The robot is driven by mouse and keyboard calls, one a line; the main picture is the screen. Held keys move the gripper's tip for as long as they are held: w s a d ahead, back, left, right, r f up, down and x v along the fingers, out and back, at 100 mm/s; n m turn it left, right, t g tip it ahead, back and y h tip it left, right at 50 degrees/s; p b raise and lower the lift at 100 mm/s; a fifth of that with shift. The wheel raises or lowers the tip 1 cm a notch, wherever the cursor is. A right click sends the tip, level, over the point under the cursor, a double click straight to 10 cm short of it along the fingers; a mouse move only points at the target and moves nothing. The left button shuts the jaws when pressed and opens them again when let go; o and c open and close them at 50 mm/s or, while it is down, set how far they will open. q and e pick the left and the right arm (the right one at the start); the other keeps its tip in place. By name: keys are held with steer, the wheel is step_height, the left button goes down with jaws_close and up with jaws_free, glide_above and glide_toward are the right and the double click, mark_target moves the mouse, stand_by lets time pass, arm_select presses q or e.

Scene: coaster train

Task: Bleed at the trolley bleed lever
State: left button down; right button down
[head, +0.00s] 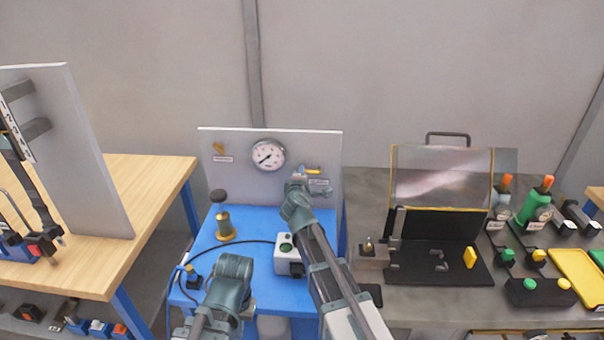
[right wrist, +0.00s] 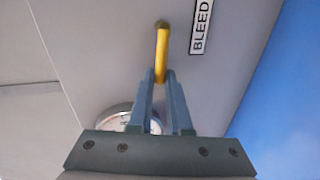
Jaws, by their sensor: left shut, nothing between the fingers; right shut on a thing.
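The trolley bleed lever (head: 313,170) is a short yellow handle on the upright pale panel (head: 228,184), right of the round gauge (head: 268,155). In the right wrist view the yellow lever (right wrist: 162,48) runs between my finger tips, beside a black-on-white BLEED label (right wrist: 201,25). My right gripper (right wrist: 160,88) is shut on the lever. In the head view my right gripper (head: 300,186) is at the panel, and its wrist partly hides the area under the lever. My left gripper (head: 236,264) is shut and empty above the front of the blue trolley top (head: 260,222).
A black cable lies there. A wooden bench (head: 160,180) is left; a grey bench with a clear-shielded black fixture (head: 440,185) is right.

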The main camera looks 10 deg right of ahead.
steer(key=shift+f+n, duration=0.25)
steer(key=shift+n, duration=0.15)
stand_by(0.3)
steer(key=c, duration=0.9)
jaws_free()
steer(key=shift+o, duration=0.2)
steer(key=shift+s, duration=0.1)
steer(key=p+v, duration=0.2)
steer(key=v, duration=1.1)
steer(key=shift+s+a, duration=0.3)
steer(key=shift+a, duration=0.05)
